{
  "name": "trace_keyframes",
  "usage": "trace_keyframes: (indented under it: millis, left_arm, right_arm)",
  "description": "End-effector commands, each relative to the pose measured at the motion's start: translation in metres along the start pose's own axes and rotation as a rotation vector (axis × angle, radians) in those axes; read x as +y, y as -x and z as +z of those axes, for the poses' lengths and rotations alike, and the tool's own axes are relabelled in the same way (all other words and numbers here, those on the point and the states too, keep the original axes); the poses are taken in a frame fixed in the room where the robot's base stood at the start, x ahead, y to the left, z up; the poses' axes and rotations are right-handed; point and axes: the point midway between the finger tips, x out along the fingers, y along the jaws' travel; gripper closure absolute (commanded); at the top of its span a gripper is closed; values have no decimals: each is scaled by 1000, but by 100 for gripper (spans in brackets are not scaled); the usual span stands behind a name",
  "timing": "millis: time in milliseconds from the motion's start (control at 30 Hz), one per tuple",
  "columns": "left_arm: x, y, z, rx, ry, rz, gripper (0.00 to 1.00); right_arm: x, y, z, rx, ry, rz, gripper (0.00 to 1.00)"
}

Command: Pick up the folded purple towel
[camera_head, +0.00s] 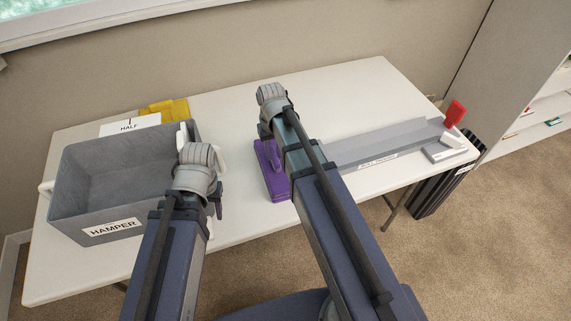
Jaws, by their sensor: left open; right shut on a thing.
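The folded purple towel (276,185) lies on the white table, right of the grey hamper. My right arm covers its right side. My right gripper (266,142) is at the towel's far end and shut on it. Its fingertips are mostly hidden by my wrist and arm. My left gripper (200,150) is open beside the hamper's right wall, left of the towel and apart from it.
The grey hamper (72,172), labelled HAMPER, stands at the table's left. A yellow item (172,108) and a HALF card (128,125) lie behind it. A long grey tray (385,140) is at right, with a red item (455,112) at its end. The table's back middle is clear.

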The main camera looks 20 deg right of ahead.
Motion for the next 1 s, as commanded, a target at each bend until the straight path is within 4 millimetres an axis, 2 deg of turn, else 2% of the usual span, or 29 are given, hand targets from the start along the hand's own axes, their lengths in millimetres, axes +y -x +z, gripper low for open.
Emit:
trace_keyframes:
  millis: [733, 1000]
  left_arm:
    - [0, 1, 0, 0, 0, 0, 50]
    - [-2, 17, 1, 0, 0, 0, 50]
  right_arm:
    - [0, 1, 0, 0, 0, 0, 100]
    - [0, 17, 0, 0, 0, 0, 100]
